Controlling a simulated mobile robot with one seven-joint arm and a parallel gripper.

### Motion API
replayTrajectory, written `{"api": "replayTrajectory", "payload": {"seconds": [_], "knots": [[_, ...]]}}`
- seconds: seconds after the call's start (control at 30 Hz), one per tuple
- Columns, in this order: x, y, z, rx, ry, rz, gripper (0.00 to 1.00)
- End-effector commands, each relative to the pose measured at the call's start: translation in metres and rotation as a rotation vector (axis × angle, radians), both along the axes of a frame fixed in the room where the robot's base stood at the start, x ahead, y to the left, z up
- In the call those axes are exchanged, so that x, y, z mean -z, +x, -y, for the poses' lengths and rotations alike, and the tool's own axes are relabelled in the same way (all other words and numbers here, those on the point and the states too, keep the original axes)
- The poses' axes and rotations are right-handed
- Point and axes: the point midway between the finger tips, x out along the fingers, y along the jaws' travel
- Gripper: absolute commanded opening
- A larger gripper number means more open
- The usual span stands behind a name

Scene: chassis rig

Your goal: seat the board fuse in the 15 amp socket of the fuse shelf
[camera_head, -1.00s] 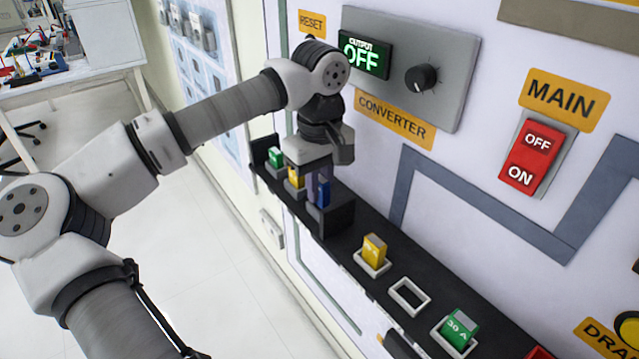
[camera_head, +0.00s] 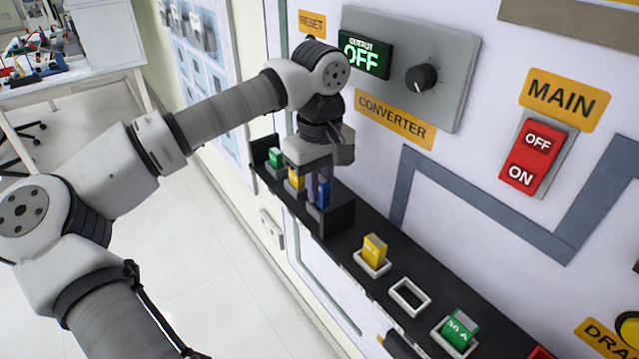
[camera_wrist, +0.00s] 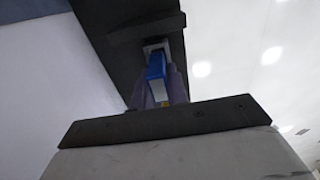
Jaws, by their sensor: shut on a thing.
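My gripper (camera_head: 318,190) points down over the black fuse shelf (camera_head: 341,245) and is shut on a blue fuse (camera_head: 323,194). The blue fuse stands at a raised black block on the shelf. In the wrist view the blue fuse (camera_wrist: 156,68) sits between my fingers (camera_wrist: 160,82), with a pale socket rim (camera_wrist: 156,46) at its far end. I cannot tell how deep it sits in that rim. An empty white-framed socket (camera_head: 396,291) is farther right on the shelf. No 15 amp marking is readable.
A yellow fuse (camera_head: 374,249) and a green 30 A fuse (camera_head: 459,327) stand in sockets either side of the empty one. Another yellow fuse (camera_head: 296,178) and a green fuse (camera_head: 275,157) are left of my gripper. The converter panel (camera_head: 440,85) and red main switch (camera_head: 532,157) are above.

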Motion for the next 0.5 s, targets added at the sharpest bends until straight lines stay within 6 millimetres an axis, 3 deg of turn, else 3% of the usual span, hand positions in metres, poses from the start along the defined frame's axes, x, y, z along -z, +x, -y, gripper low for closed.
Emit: {"api": "replayTrajectory", "payload": {"seconds": [0.5], "knots": [[0.0042,0.0000,0.0000,0.000,0.000,0.000,0.00]]}}
